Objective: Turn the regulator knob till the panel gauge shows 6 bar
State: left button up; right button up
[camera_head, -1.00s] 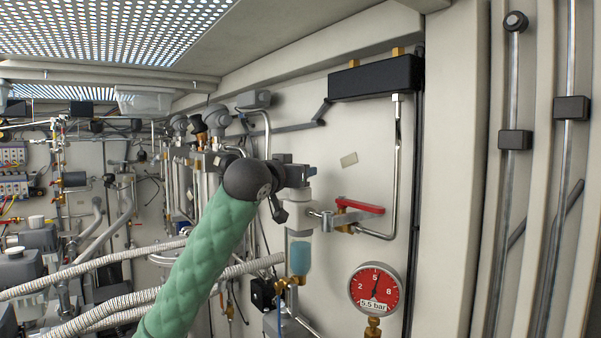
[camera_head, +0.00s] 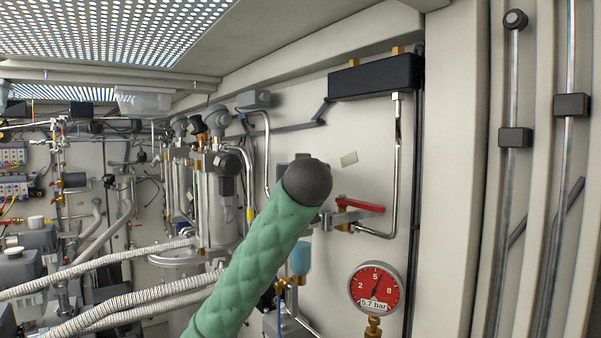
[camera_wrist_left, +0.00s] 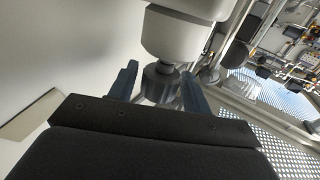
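The panel gauge (camera_head: 376,288) has a red face, and its label reads 5.7 bar. The regulator knob (camera_wrist_left: 160,82) is dark and sits under a grey regulator body (camera_wrist_left: 180,30) in the left wrist view. The blue regulator bowl (camera_head: 301,258) shows below the joint. My right gripper is in neither view.
A red lever valve (camera_head: 358,205) and bent steel pipe (camera_head: 396,170) are just right of my arm. A black block (camera_head: 375,77) is mounted above. Ribbed hoses (camera_head: 120,304) and steel pump vessels (camera_head: 218,195) stand left. Bare wall lies around the gauge.

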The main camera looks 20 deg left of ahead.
pick_arm(q)
jog(key=shift+o, duration=0.5)
jog(key=shift+s+d, duration=0.15)
jog(key=shift+s, duration=0.2)
jog(key=shift+s+d, duration=0.15)
jog(key=shift+s, duration=0.45)
jog(key=b+v, duration=0.1)
jog(key=v, duration=0.5)
dwell(0.5)
